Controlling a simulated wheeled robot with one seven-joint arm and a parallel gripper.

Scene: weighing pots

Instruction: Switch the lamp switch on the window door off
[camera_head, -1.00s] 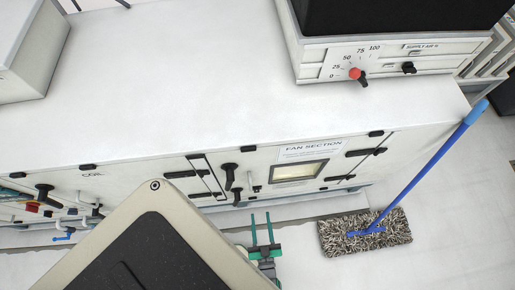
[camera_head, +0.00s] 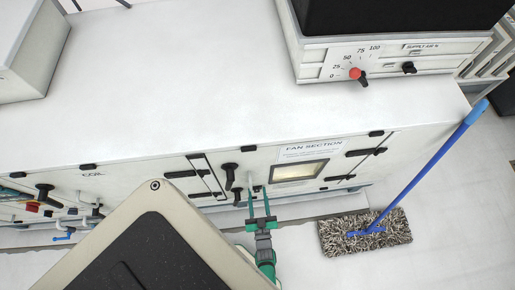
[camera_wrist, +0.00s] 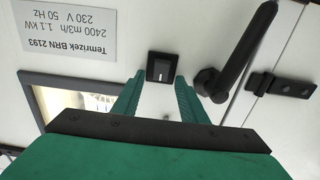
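The lamp switch (camera_wrist: 161,68) is a small black rocker with a white mark, on the pale window door, seen in the wrist view. The window door has a lit, dark-framed window (camera_head: 300,171) in the head view, left of the switch in the wrist view (camera_wrist: 38,92). My gripper (camera_head: 256,189) has two green fingers pointing at the door, just left of the window in the head view. In the wrist view the fingertips (camera_wrist: 158,80) are apart, one at either side below the switch, with nothing between them. I cannot tell whether they touch the door.
A black lever handle (camera_wrist: 234,62) stands out close to the right fingertip in the wrist view, with a black hinge or latch (camera_wrist: 281,87) beyond it. A mop with a blue pole (camera_head: 425,165) leans on the cabinet's right end.

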